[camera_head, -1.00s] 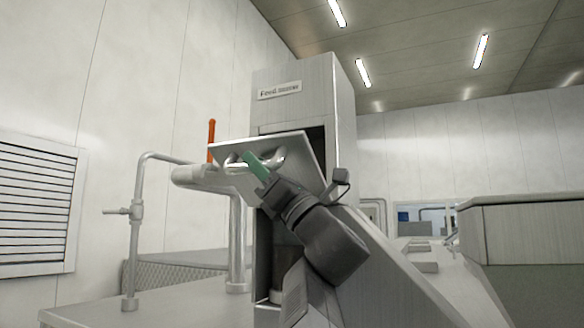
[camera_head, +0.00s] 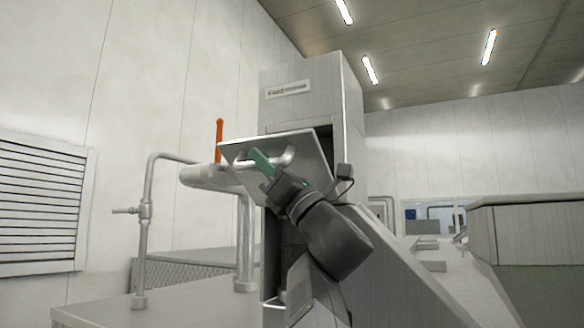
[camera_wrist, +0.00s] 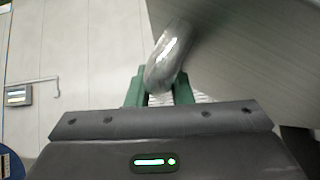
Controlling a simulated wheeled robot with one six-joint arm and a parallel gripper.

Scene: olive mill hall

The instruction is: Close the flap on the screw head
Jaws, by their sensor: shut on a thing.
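The flap (camera_head: 312,148) on the tall grey screw head (camera_head: 312,103) is a flat metal plate. It stands tilted outward, with a dark opening showing behind its upper right edge. A curved metal handle (camera_head: 288,156) is fixed to the plate. My gripper (camera_head: 257,158), with green fingers, is shut on this handle. In the wrist view the shiny handle (camera_wrist: 169,57) passes between the two green fingers (camera_wrist: 158,90), and the flap plate (camera_wrist: 245,60) fills the upper right. The flap's lower edge is partly hidden by my arm.
An orange lever (camera_head: 219,140) stands on a horizontal pipe (camera_head: 205,175) left of the flap. A thinner pipe with a tap (camera_head: 144,211) rises from the grey surface at left. A sloped chute (camera_head: 400,262) runs down right. A large grey bin (camera_head: 530,232) stands far right.

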